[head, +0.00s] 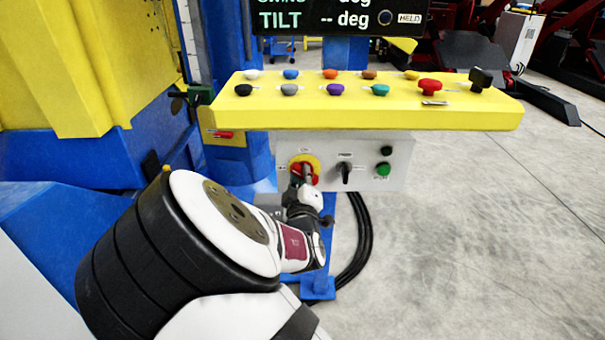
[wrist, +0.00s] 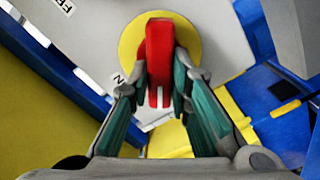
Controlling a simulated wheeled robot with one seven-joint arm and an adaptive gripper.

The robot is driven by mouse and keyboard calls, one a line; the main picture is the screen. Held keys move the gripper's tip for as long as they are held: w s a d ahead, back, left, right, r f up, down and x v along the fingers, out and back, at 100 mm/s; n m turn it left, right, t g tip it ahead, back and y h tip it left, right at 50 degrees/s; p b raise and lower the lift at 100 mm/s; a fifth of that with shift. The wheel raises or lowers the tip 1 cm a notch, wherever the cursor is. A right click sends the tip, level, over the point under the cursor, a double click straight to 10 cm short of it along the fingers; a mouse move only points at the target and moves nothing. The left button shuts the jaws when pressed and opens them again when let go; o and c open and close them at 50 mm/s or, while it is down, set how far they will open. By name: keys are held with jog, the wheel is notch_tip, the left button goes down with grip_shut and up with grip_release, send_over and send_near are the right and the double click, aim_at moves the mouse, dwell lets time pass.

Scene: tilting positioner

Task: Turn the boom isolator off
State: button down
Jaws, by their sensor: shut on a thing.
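The boom isolator is a red handle (wrist: 159,48) on a round yellow plate (wrist: 130,44), on the front of the grey control box (head: 399,158). It also shows small in the head view, its yellow plate (head: 304,159) at the box's left. My gripper (wrist: 161,70) is shut on the red handle, one finger on each side. In the wrist view the handle stands upright, with a partly cut "OFF" label at upper left and a partly hidden "ON" label at lower left. It lines up with neither label. My gripper hides part of the handle in the head view.
A black selector (head: 345,171) sits just right of the isolator, then a green button (head: 383,169) and a black one. A yellow panel (head: 460,114) with several coloured knobs overhangs the box. Blue structure stands left.

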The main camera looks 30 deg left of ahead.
jog(key=n+p, duration=0.1)
jog(key=n, duration=0.3)
jog(key=shift+a+n, duration=0.15)
jog(key=shift+n, duration=0.15)
jog(key=shift+f+n+p, duration=0.2)
jog(key=shift+n+p, duration=0.3)
jog(key=shift+n, duration=0.9)
jog(key=c, duration=1.5)
grip_release()
jog(key=shift+s, duration=0.15)
jog(key=v, duration=0.7)
jog(key=shift+s, duration=0.1)
jog(key=shift+f, duration=0.1)
